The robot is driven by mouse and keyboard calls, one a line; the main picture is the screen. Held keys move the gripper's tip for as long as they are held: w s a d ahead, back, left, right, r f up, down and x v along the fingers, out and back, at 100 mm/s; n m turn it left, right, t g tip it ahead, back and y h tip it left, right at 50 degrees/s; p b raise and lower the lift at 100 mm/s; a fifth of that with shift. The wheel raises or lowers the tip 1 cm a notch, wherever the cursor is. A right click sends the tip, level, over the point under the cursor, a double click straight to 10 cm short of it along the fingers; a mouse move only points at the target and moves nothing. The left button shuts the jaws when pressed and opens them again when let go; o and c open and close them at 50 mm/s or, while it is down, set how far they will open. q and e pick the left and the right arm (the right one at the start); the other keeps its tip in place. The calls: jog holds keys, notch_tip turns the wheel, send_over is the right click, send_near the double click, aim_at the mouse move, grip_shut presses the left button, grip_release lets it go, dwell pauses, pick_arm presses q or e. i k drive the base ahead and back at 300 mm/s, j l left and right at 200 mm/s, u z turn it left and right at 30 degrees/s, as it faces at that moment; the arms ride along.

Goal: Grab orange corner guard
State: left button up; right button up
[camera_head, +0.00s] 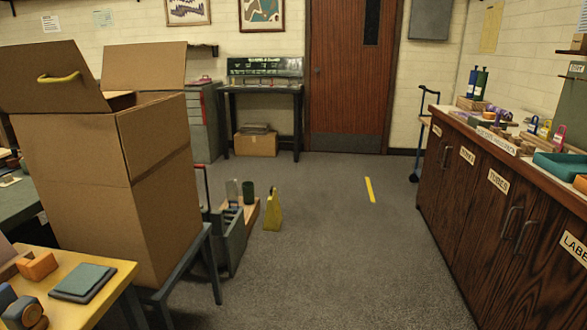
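An orange block-like piece (38,266), which may be the orange corner guard, lies on the yellow-topped table (92,303) at the lower left. A small orange item (581,184) also shows at the right edge on the counter, partly cut off by the picture's edge; I cannot tell what it is. Neither of my grippers is in view.
A folded dark teal cloth or pad stack (83,282) lies beside the orange piece. A large open cardboard box (95,190) stands behind the table. A yellow wedge-shaped stand (273,210) is on the floor. Wooden cabinets (480,205) line the right. The middle floor is clear.

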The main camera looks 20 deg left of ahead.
aim_at(35, 270)
jog(key=i+u, duration=0.2)
jog(key=i, duration=0.75)
jog(key=i+l+u, duration=0.1)
jog(key=i+u, duration=0.15)
jog(key=i, duration=0.7)
